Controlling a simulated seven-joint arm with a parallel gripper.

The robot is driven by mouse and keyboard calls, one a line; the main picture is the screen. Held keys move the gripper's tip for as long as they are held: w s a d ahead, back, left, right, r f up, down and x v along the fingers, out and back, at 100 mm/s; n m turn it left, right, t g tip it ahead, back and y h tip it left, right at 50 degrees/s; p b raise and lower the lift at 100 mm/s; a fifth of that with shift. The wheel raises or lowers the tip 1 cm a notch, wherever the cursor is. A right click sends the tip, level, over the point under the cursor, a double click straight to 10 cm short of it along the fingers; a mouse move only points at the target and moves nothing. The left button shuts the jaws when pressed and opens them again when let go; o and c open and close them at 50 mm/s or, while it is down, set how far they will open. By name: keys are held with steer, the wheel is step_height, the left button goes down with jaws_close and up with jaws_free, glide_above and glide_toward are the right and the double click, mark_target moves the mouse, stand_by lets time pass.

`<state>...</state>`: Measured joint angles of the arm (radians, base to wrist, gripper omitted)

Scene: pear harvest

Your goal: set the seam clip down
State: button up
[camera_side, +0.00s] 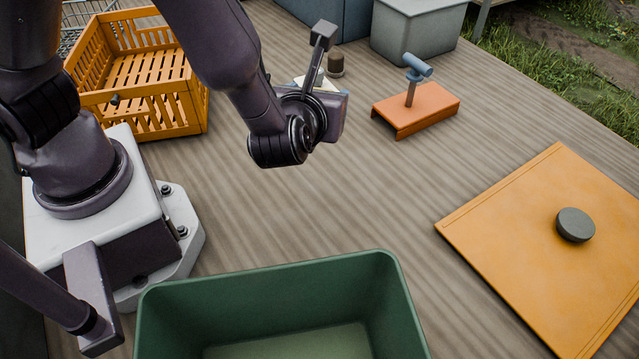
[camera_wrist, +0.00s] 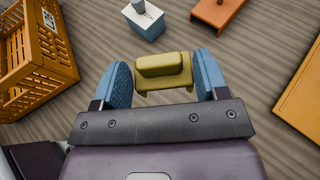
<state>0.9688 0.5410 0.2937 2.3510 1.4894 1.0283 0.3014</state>
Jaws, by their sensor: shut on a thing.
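The seam clip (camera_wrist: 163,66), an olive-yellow block with a raised bar on top, sits between the two blue pads of my gripper (camera_wrist: 163,80) in the wrist view. The pads meet its left and right ends, so my gripper is shut on it. The plank table top shows around and beyond the clip; how high the clip is above it I cannot tell. In the side view my wrist hides the fingers and the clip.
A small white-topped block (camera_wrist: 145,22) and an orange stand (camera_side: 416,108) with a blue-headed post are beyond. An orange slatted crate (camera_side: 190,105) is at left, a green bin (camera_side: 270,280) in front, and an orange board (camera_side: 530,220) with a dark knob at right. The middle is bare.

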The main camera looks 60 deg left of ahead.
step_height(320, 180, down, 15)
steer(key=shift+f, duration=0.2)
stand_by(0.5)
steer(key=o, duration=0.9)
steer(key=shift+f, duration=0.1)
